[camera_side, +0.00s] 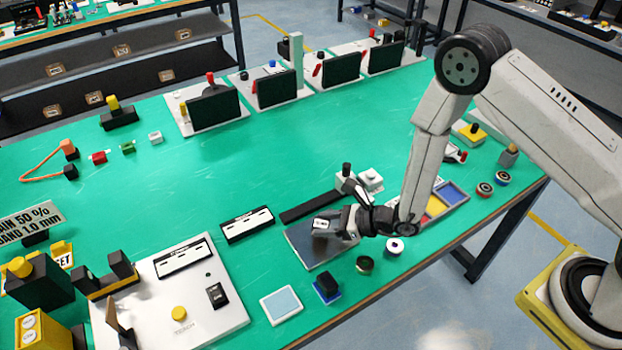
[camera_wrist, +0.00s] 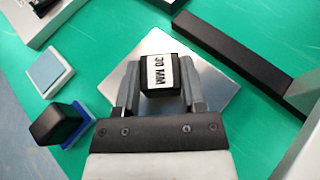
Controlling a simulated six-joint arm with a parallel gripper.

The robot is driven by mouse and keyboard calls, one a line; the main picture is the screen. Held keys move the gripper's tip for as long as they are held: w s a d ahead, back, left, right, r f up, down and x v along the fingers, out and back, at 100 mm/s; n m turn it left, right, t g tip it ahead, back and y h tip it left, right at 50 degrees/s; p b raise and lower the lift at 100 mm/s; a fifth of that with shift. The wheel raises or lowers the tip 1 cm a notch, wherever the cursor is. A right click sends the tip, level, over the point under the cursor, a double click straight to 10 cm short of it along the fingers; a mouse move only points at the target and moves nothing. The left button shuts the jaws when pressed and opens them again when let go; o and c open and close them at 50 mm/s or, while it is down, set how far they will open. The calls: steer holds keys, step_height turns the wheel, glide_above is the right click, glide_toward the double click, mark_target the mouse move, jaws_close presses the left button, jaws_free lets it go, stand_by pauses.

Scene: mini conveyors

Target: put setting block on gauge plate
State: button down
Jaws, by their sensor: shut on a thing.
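The setting block is a small black block with a white label; in the wrist view the setting block (camera_wrist: 161,75) sits between my fingers. In the side view the setting block (camera_side: 322,225) is partly hidden by my gripper. My gripper (camera_wrist: 160,92) is shut on its two sides; it also shows in the side view, where my gripper (camera_side: 335,222) is low over the gauge plate. The gauge plate (camera_side: 304,255) is a flat grey square on the green bench; the gauge plate (camera_wrist: 215,78) shows beneath the block in the wrist view. I cannot tell whether block and plate touch.
A long black bar (camera_side: 312,206) lies behind the plate. A black block on a blue base (camera_side: 327,289) and a pale blue pad (camera_side: 282,305) stand in front. A white panel (camera_side: 178,300) is at left. The middle of the green bench (camera_side: 290,150) is clear.

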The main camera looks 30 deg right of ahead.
steer(key=shift+f, duration=0.8)
steer(key=shift+f, duration=0.15)
steer(key=shift+c, duration=0.8)
jaws_free()
steer(key=shift+r, duration=0.2)
steer(key=v, duration=1.2)
steer(key=shift+a+r, duration=0.1)
